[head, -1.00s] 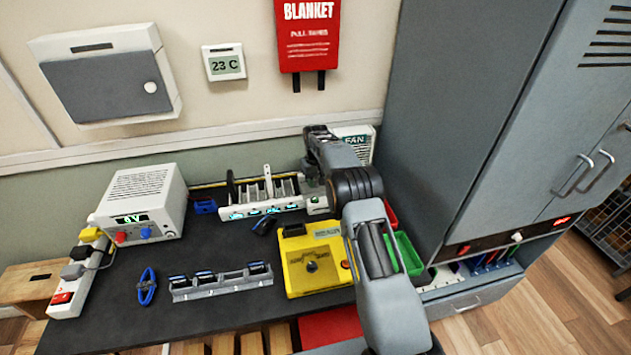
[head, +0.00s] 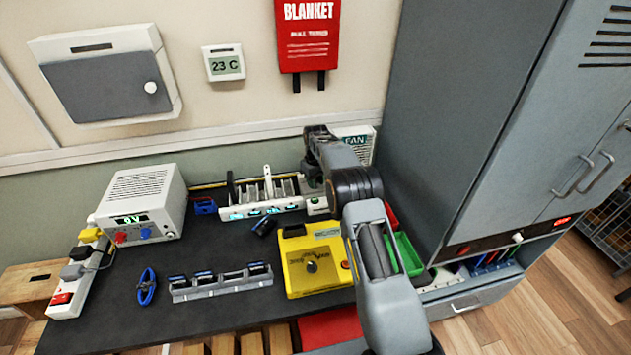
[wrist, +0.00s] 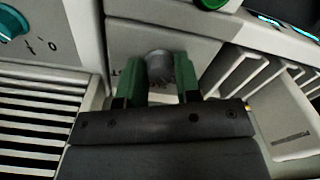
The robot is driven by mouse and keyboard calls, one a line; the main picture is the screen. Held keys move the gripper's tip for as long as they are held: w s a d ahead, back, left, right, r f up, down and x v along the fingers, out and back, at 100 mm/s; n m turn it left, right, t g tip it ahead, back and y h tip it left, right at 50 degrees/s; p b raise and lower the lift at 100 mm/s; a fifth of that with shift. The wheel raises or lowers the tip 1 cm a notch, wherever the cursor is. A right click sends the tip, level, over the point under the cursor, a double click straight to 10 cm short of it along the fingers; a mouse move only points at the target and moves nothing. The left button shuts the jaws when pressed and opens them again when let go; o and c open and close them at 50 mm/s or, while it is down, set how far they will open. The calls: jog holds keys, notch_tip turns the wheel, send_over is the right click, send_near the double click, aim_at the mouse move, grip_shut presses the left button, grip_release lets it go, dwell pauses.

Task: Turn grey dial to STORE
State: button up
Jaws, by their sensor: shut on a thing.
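The grey dial (wrist: 158,62) sits on the pale front panel in the wrist view. The green fingers of my gripper (wrist: 160,78) are on either side of it, shut on it. The fingers cover most of the lettering around the dial, so I cannot read its setting. In the head view the white charging rack (head: 262,211) with teal displays stands at the back of the bench. My arm hangs over its right end, and it hides the dial and the fingertips there.
In the wrist view a teal dial (wrist: 12,24) is at the upper left, and a green button (wrist: 212,3) is above the grey dial. A yellow box (head: 314,266) and a green bin (head: 404,254) stand in front of the rack. The tall grey cabinet (head: 465,110) bounds the right.

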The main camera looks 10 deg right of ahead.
jog(key=o, duration=0.9)
jog(key=shift+r, duration=0.1)
notch_tip(320, 180, up, 14)
jog(key=shift+f+p, duration=0.15)
jog(key=shift+p, duration=0.15)
